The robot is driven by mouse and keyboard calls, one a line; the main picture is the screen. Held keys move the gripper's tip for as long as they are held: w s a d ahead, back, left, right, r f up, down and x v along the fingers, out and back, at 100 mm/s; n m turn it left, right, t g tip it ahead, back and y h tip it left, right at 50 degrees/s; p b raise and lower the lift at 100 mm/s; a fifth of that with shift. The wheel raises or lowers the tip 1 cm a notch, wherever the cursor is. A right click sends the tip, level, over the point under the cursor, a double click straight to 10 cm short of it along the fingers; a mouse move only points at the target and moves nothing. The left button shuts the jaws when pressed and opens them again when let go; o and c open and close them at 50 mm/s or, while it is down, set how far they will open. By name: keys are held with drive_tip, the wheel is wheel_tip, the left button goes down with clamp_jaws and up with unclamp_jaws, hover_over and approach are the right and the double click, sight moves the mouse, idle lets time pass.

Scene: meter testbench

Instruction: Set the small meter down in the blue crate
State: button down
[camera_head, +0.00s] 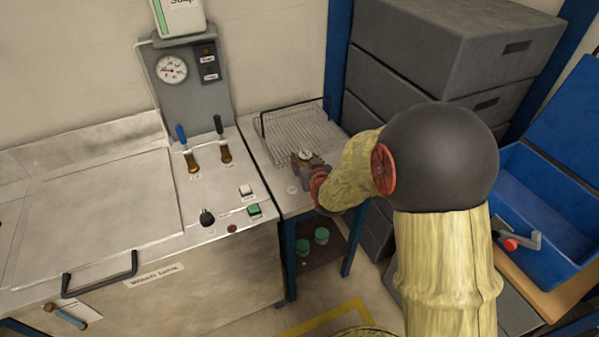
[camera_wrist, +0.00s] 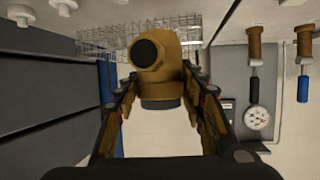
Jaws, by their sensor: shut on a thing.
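The small meter (camera_wrist: 170,65) has a brass-coloured body and a dark round end; in the wrist view it sits between the two fingers. My gripper (camera_wrist: 160,85) is shut on it. In the head view the meter (camera_head: 305,155) shows small and partly hidden by my gripper (camera_head: 309,164), over the side table beside the bench. I cannot tell whether it touches the table. The blue crate (camera_head: 545,197) stands open at the far right, beyond my arm and well apart from the gripper.
A wire rack (camera_head: 300,132) lies on the side table (camera_head: 262,160) behind the gripper. Stacked grey boxes (camera_head: 455,45) stand between table and crate. A grey part with a red knob (camera_head: 510,244) is at the crate's near left side. The bench (camera_head: 100,215) is at left.

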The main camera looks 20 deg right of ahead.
drive_tip(key=w+f, duration=0.2)
drive_tip(key=w+f+b, duration=0.1)
drive_tip(key=shift+a+f, duration=0.25)
drive_tip(key=shift+f, duration=0.1)
drive_tip(key=shift+w+f+b, duration=0.15)
drive_tip(key=shift+f+b, duration=0.4)
drive_tip(key=shift+f, duration=1)
drive_tip(key=shift+f, duration=0.1)
drive_tip(key=shift+f, duration=0.15)
drive_tip(key=c, duration=1.1)
unclamp_jaws()
